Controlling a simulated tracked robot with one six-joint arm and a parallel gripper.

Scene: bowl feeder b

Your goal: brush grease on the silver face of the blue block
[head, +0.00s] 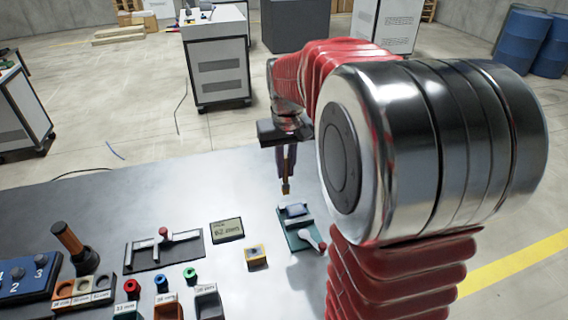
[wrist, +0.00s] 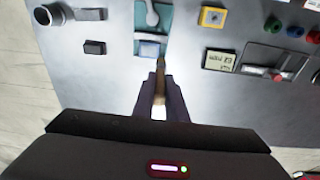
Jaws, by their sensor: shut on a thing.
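The blue block (head: 293,210) sits on a teal fixture (head: 304,239) with a red-knobbed clamp lever. Its pale upper face shows in the head view, and the block also shows in the wrist view (wrist: 149,50). My gripper (head: 286,172) is shut on a brush (head: 285,188), which points down with its tan tip lowest. In the wrist view the brush (wrist: 160,80) stands between the fingers (wrist: 160,100), its tip by the block's near edge. In the head view the tip appears just above the block; I cannot tell whether they touch. No grease is discernible on the face.
Left of the fixture are a yellow-framed part (head: 255,255), a display plate (head: 227,230) and a lever fixture (head: 164,250). Coloured rings and bins line the front. The table's back is clear.

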